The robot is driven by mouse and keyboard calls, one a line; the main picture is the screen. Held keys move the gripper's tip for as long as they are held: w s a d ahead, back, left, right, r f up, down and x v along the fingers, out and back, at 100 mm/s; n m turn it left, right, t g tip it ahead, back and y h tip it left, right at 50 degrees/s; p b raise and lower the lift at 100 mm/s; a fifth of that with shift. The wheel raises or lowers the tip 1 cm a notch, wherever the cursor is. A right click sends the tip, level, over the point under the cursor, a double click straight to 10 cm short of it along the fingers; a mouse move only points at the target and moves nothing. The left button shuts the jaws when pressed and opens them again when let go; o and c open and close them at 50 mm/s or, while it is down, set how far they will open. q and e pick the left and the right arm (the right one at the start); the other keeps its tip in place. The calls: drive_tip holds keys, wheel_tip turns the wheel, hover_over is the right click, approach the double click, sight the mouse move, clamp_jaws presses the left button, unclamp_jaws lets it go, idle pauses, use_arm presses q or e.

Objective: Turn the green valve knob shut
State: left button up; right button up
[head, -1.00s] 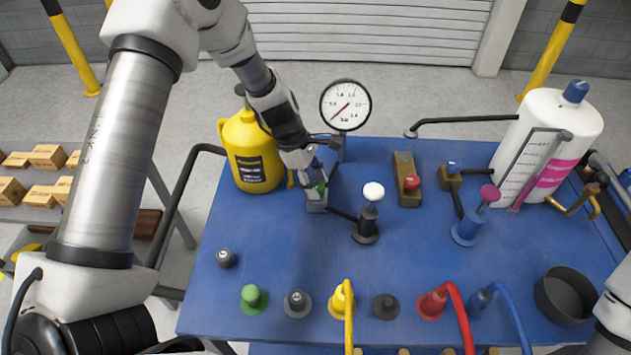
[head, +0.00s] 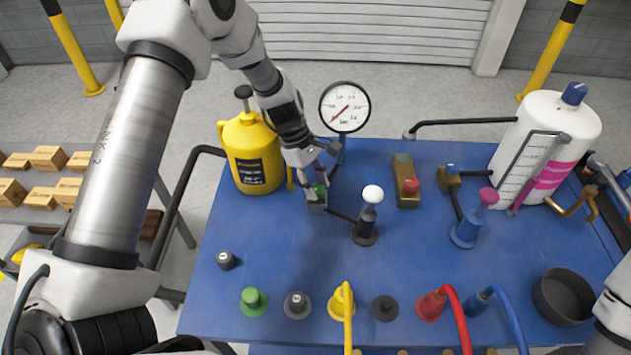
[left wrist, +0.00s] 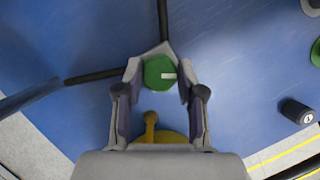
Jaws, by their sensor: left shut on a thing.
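The green valve knob (left wrist: 158,72) is a round green disc with a white mark that points to the right in the left wrist view. In the head view the knob (head: 320,188) shows as a bit of green on a grey valve block (head: 317,207) in front of the gauge. My left gripper (left wrist: 158,75) reaches down from above with one finger on each side of the knob, shut on it. In the head view my left gripper (head: 314,183) partly covers the knob. My right gripper is out of view.
A yellow jug (head: 252,160) stands just left of the knob. The pressure gauge (head: 344,107) is behind it, and a white-knobbed plunger (head: 371,200) stands to its right. A green fitting (head: 253,300) and other fittings line the front of the blue table (head: 270,250).

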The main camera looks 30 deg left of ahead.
use_arm(q)
drive_tip(key=m+g, duration=0.1)
drive_tip(key=m, duration=0.1)
drive_tip(key=m+g, duration=0.1)
drive_tip(key=m, duration=0.2)
drive_tip(key=shift+d+f+m+y, duration=0.1)
drive_tip(key=shift+f+m+y, duration=0.05)
drive_tip(key=shift+m+y, duration=0.15)
drive_tip(key=m+y, duration=0.1)
drive_tip(key=m, duration=0.2)
drive_tip(key=m+g, duration=0.1)
drive_tip(key=m, duration=0.1)
drive_tip(key=shift+w+m+g+y, duration=0.1)
drive_tip(key=shift+m+g+y, duration=0.2)
drive_tip(key=shift+m+y, duration=0.1)
drive_tip(key=o, duration=1.1)
drive_tip(key=shift+o, duration=0.2)
drive_tip(key=shift+w, duration=0.1)
drive_tip(key=v, duration=1.2)
